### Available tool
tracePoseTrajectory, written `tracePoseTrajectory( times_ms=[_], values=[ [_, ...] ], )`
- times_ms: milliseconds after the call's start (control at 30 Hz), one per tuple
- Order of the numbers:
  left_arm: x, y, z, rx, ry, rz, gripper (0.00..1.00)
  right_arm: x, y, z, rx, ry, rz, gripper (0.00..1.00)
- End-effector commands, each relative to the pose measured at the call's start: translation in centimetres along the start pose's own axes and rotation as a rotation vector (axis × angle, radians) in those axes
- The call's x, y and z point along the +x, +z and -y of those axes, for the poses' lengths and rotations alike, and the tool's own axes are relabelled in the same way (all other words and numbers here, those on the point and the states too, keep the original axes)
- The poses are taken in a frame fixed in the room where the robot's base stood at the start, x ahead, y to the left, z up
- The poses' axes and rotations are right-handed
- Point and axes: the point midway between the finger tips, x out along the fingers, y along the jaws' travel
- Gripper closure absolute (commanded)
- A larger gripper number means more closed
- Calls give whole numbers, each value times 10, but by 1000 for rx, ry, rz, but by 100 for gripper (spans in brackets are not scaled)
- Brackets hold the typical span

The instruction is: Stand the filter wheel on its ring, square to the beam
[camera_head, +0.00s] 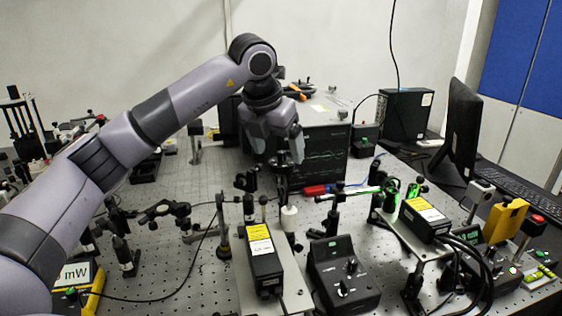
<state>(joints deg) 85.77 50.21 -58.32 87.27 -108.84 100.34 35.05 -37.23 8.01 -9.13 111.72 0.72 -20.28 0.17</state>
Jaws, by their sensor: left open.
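My left arm comes in from the left and reaches over the middle of the bench. A white cylinder (289,218) stands just below that part. I cannot single out the filter wheel or its ring for sure; the gripper hides part of this area. My right gripper is out of view.
Posts and mounts crowd the perforated bench (178,262). In front stand a yellow-labelled box (262,262) and a black control box (342,274). A second labelled box (424,218) sits right, near a green glow. A power meter (78,277) is at front left. A monitor (461,130) stands right.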

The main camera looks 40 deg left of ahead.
Motion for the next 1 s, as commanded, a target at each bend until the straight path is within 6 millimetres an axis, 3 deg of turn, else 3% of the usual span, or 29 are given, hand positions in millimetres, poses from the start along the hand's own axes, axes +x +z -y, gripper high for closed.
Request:
tracePoseTrajectory(
  times_ms=[200,400,1000],
  values=[
    [-46,0,1,3,-2,5,15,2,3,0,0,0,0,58],
    [-68,0,0,1,-1,1,15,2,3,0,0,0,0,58],
    [-72,0,0,1,0,0,15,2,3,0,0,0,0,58]
  ],
)
